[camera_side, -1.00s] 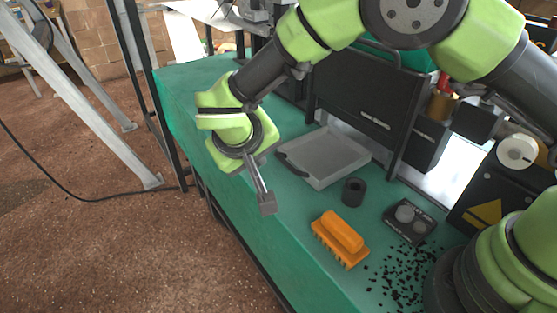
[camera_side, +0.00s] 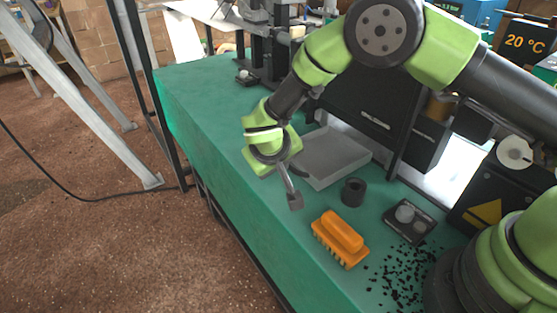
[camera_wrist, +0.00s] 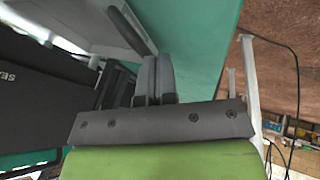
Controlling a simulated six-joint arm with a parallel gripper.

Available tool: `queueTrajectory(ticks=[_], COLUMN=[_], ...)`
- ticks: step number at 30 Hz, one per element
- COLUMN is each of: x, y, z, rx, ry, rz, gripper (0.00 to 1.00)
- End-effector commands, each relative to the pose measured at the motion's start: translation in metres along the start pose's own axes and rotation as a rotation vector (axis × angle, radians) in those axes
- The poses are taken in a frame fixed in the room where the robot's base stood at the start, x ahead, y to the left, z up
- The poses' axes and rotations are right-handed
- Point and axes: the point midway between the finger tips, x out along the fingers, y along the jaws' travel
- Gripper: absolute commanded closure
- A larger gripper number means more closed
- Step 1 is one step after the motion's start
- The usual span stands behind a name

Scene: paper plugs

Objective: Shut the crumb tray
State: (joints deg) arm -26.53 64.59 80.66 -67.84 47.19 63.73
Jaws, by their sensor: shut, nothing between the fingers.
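The crumb tray (camera_side: 338,158) is a shallow grey tray. It sticks out from under a dark machine onto the green bench. Its dark front handle is partly hidden behind my wrist in the side view. My gripper (camera_side: 295,201) is shut and empty, pointing down in front of the tray, on its bench-edge side. In the wrist view the shut fingers (camera_wrist: 156,75) show beside the tray (camera_wrist: 80,22) and its dark handle (camera_wrist: 132,30). I cannot tell whether the fingers touch the handle; they look apart from it in the side view.
An orange brush (camera_side: 341,238) lies near the bench's front edge. A dark ring (camera_side: 353,192) stands close to the tray's near corner. A dark block with round knobs (camera_side: 410,221) and scattered black crumbs (camera_side: 402,277) lie to the right.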

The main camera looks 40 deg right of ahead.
Motion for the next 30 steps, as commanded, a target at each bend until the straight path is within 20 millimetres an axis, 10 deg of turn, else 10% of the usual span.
queueTrajectory(ticks=[30], x=[0.066], y=[0.142], z=[0.003], rx=[0.0], ry=[-0.001], rz=[0.001], gripper=[1.0])
